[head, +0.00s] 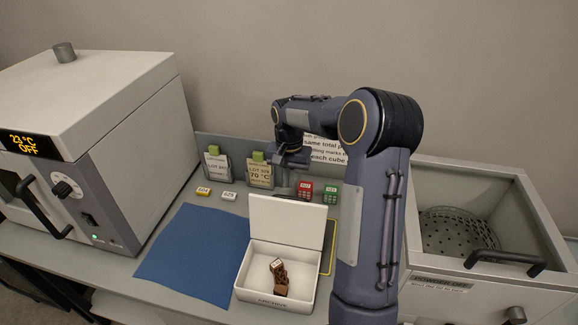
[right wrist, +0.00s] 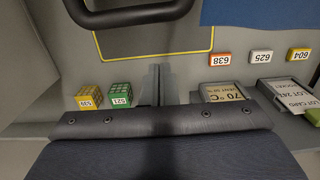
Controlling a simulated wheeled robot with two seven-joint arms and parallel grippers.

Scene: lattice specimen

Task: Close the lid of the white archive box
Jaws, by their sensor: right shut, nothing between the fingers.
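The white archive box (head: 241,288) stands on the bench in the head view, its lid (head: 287,219) raised upright at the back. My left gripper is out of view.
A blue mat (head: 195,258) lies left of the box. A grey oven (head: 85,100) is at left, a basin with a perforated basket (head: 455,232) at right. My right arm blocks the space between.

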